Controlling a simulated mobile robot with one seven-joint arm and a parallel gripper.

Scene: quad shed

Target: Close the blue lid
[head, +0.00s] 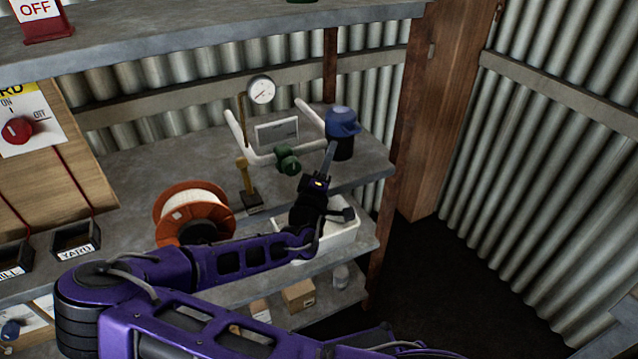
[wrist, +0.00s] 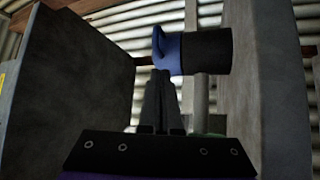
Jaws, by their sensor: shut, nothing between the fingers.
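The blue lid (head: 341,119) sits on top of a black canister (head: 342,150) at the right end of the middle shelf. A small blue tab sticks out to the lid's right. I cannot tell whether the lid is fully down. In the wrist view the lid (wrist: 171,52) appears on its side, against the end of the black canister (wrist: 207,50). My gripper (head: 331,147) is shut and empty. Its fingertips (wrist: 160,76) are right beside the lid's edge; I cannot tell whether they touch it.
White pipework with a gauge (head: 261,90) and a green valve (head: 288,162) stands left of the canister. An orange cable reel (head: 165,211) is further left. A white bin (head: 345,238) is on the shelf below. A wooden post (head: 430,120) rises at the right.

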